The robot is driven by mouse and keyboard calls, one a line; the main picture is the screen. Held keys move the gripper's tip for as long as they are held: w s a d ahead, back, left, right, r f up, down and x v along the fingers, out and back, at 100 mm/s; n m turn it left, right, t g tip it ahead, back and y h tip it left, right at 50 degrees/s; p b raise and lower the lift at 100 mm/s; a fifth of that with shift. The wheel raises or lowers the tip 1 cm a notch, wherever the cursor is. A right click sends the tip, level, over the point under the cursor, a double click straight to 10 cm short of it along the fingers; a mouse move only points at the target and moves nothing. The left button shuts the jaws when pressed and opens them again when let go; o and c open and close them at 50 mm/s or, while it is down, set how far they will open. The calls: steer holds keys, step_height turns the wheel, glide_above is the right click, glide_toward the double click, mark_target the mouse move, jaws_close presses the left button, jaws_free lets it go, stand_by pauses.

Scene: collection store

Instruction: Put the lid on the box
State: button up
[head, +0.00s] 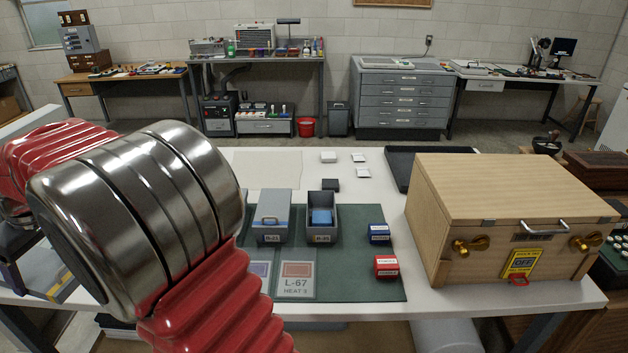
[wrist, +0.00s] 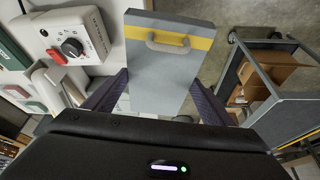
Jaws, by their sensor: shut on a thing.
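My gripper (wrist: 157,92) is in the wrist view, with a dark finger at each side of a flat grey lid (wrist: 168,72). It is shut on the lid, which has a yellow band and a metal handle. In the head view an open grey box (head: 322,239) stands on the green mat, with a blue thing (head: 321,216) inside. To its left stands a similar grey box (head: 271,238) with a lid and handle on it. My gripper and the held lid do not show in the head view; my arm fills the left foreground.
A large wooden case (head: 480,245) stands right of the green mat (head: 350,285). Small blue (head: 379,233) and red (head: 386,267) boxes are right of the open box. In the wrist view, a white device with a dial (wrist: 75,42) is at left and a trolley (wrist: 255,75) at right.

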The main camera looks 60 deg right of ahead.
steer(key=s+d+f+m+h, duration=0.15)
steer(key=s+d+m, duration=0.3)
steer(key=d, duration=1.25)
steer(key=s+d+m+h, duration=0.2)
steer(key=s+d+m, duration=0.25)
steer(key=d, duration=1.15)
steer(key=s+d+m+g+h, duration=0.1)
steer(key=s+d+m, duration=0.6)
steer(key=s+d, duration=1.7)
steer(key=shift+s+d+f+g+h, duration=0.15)
steer(key=shift+s+f+g+h, duration=0.35)
steer(key=shift+s, duration=0.45)
steer(key=shift+f, duration=3.1)
steer(key=shift+f, duration=1.05)
